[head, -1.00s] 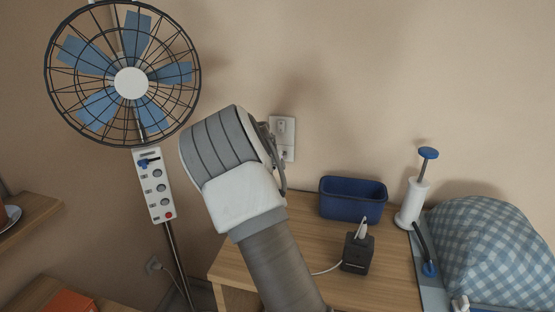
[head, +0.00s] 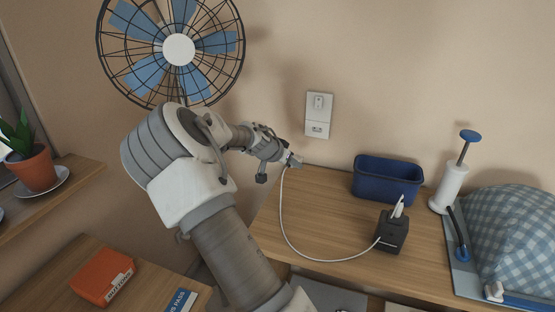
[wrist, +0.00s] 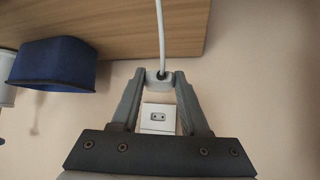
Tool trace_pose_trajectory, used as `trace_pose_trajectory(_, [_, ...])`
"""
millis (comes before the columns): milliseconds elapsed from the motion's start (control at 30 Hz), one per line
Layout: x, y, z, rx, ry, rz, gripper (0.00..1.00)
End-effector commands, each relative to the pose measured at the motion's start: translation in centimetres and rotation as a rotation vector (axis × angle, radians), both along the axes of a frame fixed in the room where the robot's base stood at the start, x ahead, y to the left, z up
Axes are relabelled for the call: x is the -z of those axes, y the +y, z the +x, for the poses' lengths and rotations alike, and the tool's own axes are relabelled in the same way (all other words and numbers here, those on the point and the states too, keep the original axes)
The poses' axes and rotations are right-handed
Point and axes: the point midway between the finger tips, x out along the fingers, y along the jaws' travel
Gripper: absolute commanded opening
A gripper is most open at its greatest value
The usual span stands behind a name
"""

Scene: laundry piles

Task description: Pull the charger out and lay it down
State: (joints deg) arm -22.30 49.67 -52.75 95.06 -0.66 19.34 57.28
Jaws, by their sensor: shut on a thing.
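My gripper (head: 291,159) is shut on the charger, a small pale grey block. The charger (wrist: 153,76) sits between the fingertips (wrist: 158,78) in the wrist view, its white cable (wrist: 160,35) running away from it. In the head view the gripper and charger are out in front of the wall, left of and below the wall outlet (head: 319,117), apart from it. The cable (head: 284,213) hangs in a loop over the wooden desk (head: 330,220) to a black block (head: 392,232) with a white piece on top. The outlet's lower socket (wrist: 158,116) shows empty.
The desk left of the black block is clear except for cable. A fan (head: 179,49) stands at left.

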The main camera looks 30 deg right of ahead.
Motion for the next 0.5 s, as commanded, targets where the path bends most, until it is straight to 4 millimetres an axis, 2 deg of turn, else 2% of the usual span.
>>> trace_pose_trajectory(133, [0.04, -0.59, -0.59, 0.026, -0.004, -0.004, 0.00])
trace_pose_trajectory(500, [0.05, -0.65, -0.68, 0.030, -0.004, -0.004, 0.00])
